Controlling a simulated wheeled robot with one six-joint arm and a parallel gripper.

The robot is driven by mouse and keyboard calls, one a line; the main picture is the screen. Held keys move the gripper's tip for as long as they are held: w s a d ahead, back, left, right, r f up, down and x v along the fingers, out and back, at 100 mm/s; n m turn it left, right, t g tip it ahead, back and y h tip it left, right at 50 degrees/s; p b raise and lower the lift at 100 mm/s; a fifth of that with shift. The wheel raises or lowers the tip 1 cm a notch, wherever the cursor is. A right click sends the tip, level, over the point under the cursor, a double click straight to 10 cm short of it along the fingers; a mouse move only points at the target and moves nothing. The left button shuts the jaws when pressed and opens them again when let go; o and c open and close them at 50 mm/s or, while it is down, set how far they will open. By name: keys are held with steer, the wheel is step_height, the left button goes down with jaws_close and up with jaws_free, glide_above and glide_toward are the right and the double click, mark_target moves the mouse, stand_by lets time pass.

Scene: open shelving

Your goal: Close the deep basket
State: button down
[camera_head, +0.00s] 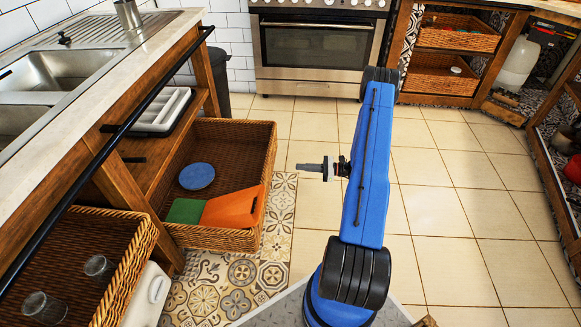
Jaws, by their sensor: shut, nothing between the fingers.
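The deep basket (268,165) is a large brown wicker basket pulled out from under the sink counter on the left, standing out over the patterned tiles. Inside it are a blue round plate (197,176), a green board (186,211) and an orange board (232,207) leaning on its near right side. My gripper (298,166) is at the end of my blue arm, shut and empty, to the right of the basket. It points left towards the basket's outer wall, with a small gap in the picture.
A second wicker basket (140,262) with glasses juts out at the lower left. A black rail (125,125) runs along the counter edge. A white rack (160,112) sits on the shelf behind. An oven (315,55) stands at the back. The tiled floor (440,210) at right is clear.

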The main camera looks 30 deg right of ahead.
steer(key=x, duration=1.3)
steer(key=x, duration=2.8)
steer(key=shift+w+a+r, duration=0.15)
steer(key=shift+w+a, duration=0.1)
steer(key=shift+w, duration=0.05)
steer(key=shift+w+a, duration=0.1)
